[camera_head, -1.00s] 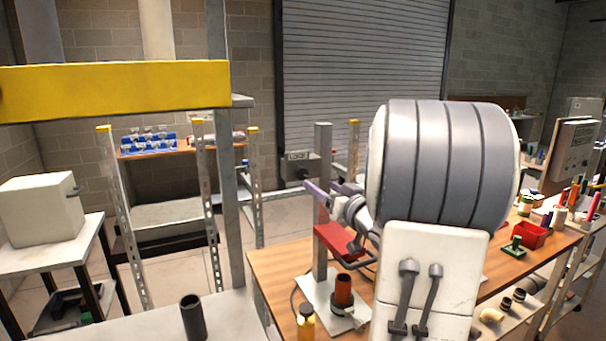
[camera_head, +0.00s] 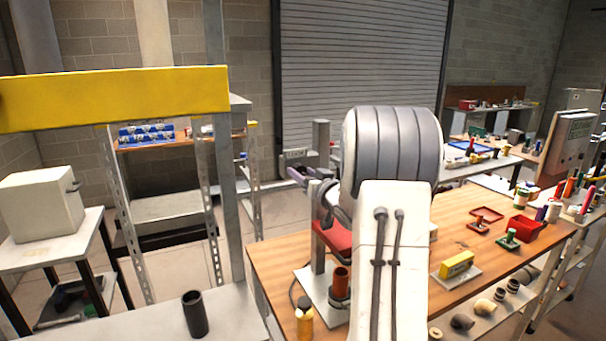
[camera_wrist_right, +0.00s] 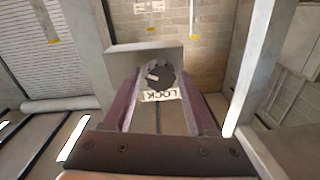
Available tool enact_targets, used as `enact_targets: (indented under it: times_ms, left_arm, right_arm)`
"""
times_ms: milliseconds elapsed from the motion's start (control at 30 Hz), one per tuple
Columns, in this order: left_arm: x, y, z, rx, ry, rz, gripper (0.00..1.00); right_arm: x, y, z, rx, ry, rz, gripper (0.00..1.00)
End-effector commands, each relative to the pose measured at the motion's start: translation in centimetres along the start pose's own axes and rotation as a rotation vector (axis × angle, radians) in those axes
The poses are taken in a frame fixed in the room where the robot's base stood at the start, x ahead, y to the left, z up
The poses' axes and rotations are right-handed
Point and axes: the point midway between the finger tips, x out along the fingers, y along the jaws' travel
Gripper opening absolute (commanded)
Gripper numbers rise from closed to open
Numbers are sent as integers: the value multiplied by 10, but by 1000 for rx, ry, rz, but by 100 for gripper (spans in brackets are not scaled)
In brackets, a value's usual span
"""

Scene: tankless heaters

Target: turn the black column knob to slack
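The black column knob (camera_wrist_right: 156,75) sits on the face of a grey box (camera_wrist_right: 118,58) in the right wrist view, beside a white label reading LOCK that appears upside down. My right gripper (camera_wrist_right: 157,85) is open, its two purple fingers on either side of the knob in that view. I cannot tell whether they touch it. In the head view the right gripper (camera_head: 298,176) is in front of the grey box (camera_head: 297,155), and the knob is hidden there. My left gripper is not in view.
Below the gripper, a wooden bench (camera_head: 275,258) carries a red-topped stand (camera_head: 332,238), a yellow box (camera_head: 457,264) and a red bin (camera_head: 524,227). A grey post with a yellow beam (camera_head: 115,97) stands at left. A dark cup (camera_head: 194,314) stands on the near white table.

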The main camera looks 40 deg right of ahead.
Motion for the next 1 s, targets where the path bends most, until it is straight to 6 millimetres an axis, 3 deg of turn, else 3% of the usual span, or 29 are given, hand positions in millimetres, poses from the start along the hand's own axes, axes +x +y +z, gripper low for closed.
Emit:
enact_targets:
  times_ms: [33, 100, 133, 567, 1000]
  left_arm:
    - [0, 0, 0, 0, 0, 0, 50]
    - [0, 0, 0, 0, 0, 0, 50]
    - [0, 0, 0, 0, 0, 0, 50]
    - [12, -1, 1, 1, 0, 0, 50]
    - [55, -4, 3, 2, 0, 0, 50]
  right_arm:
    - [0, 0, 0, 0, 0, 0, 34]
    - [0, 0, 0, 0, 0, 0, 8]
    - [0, 0, 0, 0, 0, 0, 0]
    - [0, 0, 2, -79, -2, 0, 0]
    - [0, 0, 4, -443, -16, 3, 0]
